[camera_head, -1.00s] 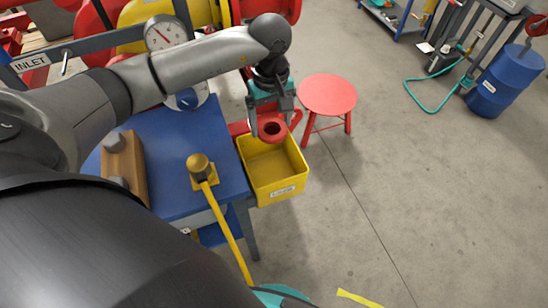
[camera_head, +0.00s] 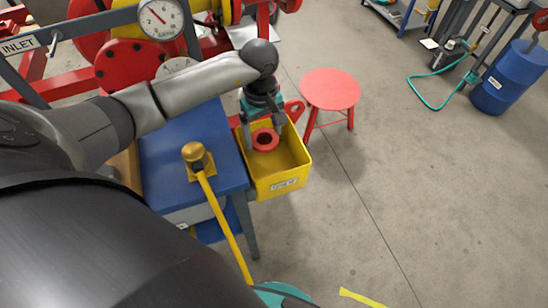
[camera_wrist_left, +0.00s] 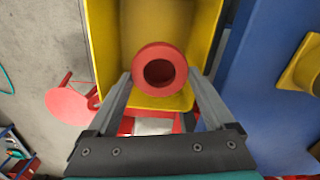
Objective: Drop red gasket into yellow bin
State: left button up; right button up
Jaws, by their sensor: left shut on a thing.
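The red gasket (camera_head: 264,139) is a thick ring with a dark hole. My left gripper (camera_head: 264,135) is shut on it, and the gasket hangs over the back left part of the yellow bin (camera_head: 290,184). In the left wrist view the gasket (camera_wrist_left: 160,71) sits between the two grey fingers of my left gripper (camera_wrist_left: 160,80), with the yellow bin (camera_wrist_left: 104,40) beneath it. How far the gasket is above the bin floor is hard to tell.
The bin is beside a blue bench (camera_head: 190,130) with a yellow lever (camera_head: 225,225) in front. A red stool (camera_head: 330,90) stands close to the bin's right. Pipework with a gauge (camera_head: 161,18) is behind my arm. The floor at right is mostly clear.

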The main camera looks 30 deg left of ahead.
pick_arm(q)
jog(key=o, duration=1.1)
jog(key=shift+r, duration=0.1)
notch_tip(320, 180, up, 15)
jog(key=shift+r+p, duration=0.1)
jog(key=shift+p, duration=1)
